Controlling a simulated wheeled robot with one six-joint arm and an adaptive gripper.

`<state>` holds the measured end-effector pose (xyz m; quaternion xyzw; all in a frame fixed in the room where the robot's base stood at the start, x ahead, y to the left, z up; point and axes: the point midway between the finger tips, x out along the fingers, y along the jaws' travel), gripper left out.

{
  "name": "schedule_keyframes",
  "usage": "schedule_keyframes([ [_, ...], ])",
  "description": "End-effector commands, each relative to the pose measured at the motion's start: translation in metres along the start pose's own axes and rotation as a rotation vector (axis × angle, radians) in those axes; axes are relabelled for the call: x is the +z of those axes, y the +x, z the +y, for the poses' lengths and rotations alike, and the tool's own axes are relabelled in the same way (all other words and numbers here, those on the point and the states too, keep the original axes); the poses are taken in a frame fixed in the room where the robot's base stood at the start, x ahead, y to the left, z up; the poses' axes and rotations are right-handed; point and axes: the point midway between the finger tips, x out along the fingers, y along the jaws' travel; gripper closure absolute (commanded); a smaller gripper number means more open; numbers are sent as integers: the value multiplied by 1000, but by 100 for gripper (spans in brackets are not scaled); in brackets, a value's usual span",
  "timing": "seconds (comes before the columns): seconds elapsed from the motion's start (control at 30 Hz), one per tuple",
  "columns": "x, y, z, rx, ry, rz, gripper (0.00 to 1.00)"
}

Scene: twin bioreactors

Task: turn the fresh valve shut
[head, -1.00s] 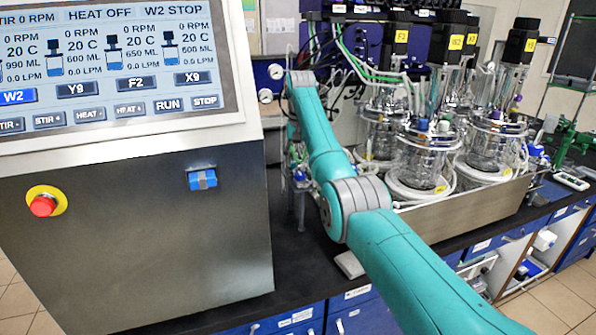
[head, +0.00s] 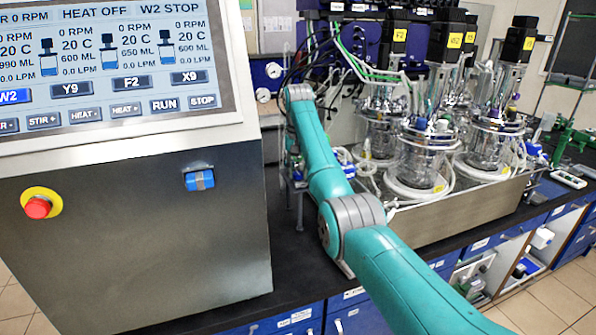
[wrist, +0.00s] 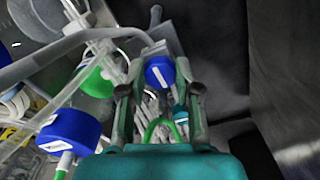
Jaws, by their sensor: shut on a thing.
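In the wrist view a small blue knob with a pale spot (wrist: 160,72), apparently the fresh valve's handle, sits between the fingertips of my gripper (wrist: 160,88). My gripper is shut on it, one dark finger on each side. The valve body and any pipe below it are mostly hidden by the knob and fingers. In the head view my teal arm reaches to the bench at the left of the glass vessels; my gripper cannot be made out clearly there.
A larger blue cap (wrist: 68,132) and a green round part (wrist: 92,78) lie close left of the gripper, with tubes around them. Glass reactor vessels (head: 425,150) stand in a metal tray (head: 470,207). A control cabinet (head: 130,225) stands left. The dark bench front is clear.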

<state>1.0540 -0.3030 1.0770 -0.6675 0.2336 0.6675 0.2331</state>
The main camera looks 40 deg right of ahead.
Motion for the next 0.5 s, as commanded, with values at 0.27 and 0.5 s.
schedule_keyframes([
  [0.27,0,0,0,0,35,0,100],
  [0.5,0,0,-1,-1,168,-1,100],
])
